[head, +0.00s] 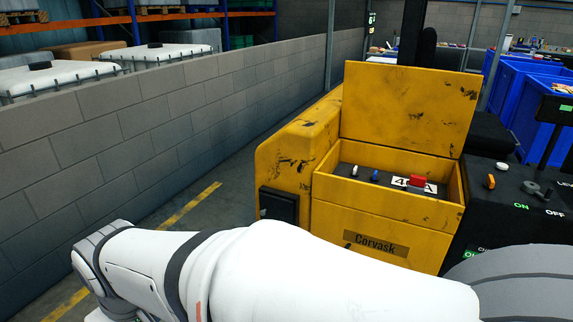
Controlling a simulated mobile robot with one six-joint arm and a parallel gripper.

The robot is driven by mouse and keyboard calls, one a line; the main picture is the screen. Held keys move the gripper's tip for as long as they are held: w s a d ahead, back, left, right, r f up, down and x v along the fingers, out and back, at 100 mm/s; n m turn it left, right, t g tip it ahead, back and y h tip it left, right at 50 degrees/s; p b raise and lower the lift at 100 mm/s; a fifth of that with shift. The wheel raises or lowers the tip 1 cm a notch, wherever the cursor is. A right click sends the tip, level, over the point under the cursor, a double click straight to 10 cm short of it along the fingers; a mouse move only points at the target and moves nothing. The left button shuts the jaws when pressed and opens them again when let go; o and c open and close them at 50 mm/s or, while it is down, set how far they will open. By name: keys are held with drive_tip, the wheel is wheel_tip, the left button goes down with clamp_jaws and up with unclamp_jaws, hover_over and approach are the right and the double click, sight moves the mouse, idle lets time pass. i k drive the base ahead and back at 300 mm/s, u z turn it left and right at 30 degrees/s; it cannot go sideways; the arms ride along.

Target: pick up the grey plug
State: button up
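A small dark grey piece (530,187) sits on the black panel at the right, above the "ON" and "OFF" labels. It may be the grey plug, but it is too small to be sure. The open yellow box holds a white piece (354,171), a blue piece (375,175) and a red connector (417,181) beside a white label. I cannot make out a grey plug among them. My white arm crosses the foreground, below the box. My gripper is outside the view.
The yellow machine (290,165) has its lid (408,108) raised behind the box. The black panel (500,220) also carries an orange piece (490,182) and a white button (502,167). A grey block wall (150,120) runs along the left. Blue bins (510,88) stand at the back right.

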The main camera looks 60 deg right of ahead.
sight(417, 184)
drive_tip(key=z, duration=3.2)
drive_tip(key=i, duration=1.45)
drive_tip(key=u, duration=0.45)
